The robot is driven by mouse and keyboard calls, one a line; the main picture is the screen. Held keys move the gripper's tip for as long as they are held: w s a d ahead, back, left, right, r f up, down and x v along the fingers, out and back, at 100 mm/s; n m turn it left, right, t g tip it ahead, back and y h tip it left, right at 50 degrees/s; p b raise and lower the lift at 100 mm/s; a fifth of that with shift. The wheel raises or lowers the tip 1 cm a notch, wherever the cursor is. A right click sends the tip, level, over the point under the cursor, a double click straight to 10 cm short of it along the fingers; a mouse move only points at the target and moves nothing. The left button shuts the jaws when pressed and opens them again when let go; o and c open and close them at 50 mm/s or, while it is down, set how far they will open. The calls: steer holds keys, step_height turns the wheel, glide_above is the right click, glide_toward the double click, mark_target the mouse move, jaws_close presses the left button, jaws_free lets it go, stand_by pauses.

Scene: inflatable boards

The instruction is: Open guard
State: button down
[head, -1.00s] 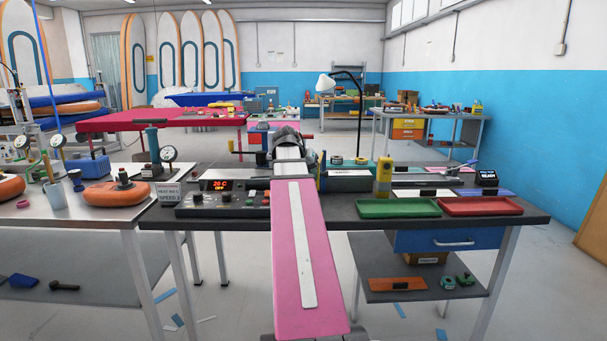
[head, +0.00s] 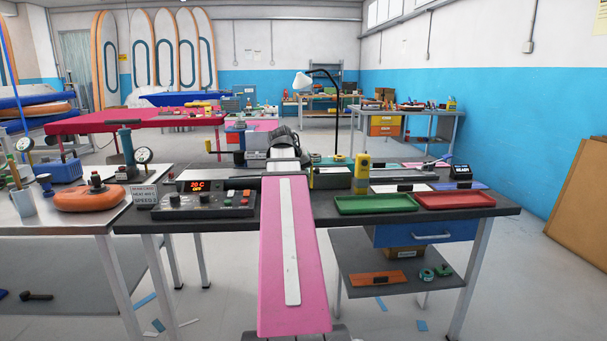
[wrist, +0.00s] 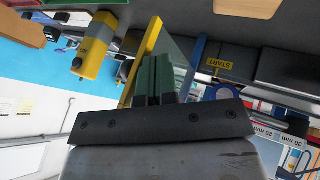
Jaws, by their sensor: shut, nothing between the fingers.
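In the wrist view my gripper (wrist: 155,80) is shut, its dark green fingers together with nothing between them. A dark block marked START (wrist: 222,62) is to the right. In the head view the yellow-edged grey unit (head: 332,178) sits on the dark bench, right of my pink arm, which hides my gripper there.
A control box (head: 205,203) with a lit display is left of my arm. A yellow upright tool (head: 361,172), green tray (head: 375,204) and red tray (head: 453,200) are to the right. A lamp (head: 312,80) rises behind. Open floor lies right of the bench (head: 345,228).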

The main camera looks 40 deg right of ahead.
steer(key=v, duration=1)
steer(key=shift+a+r, duration=0.2)
steer(key=shift+r, duration=0.15)
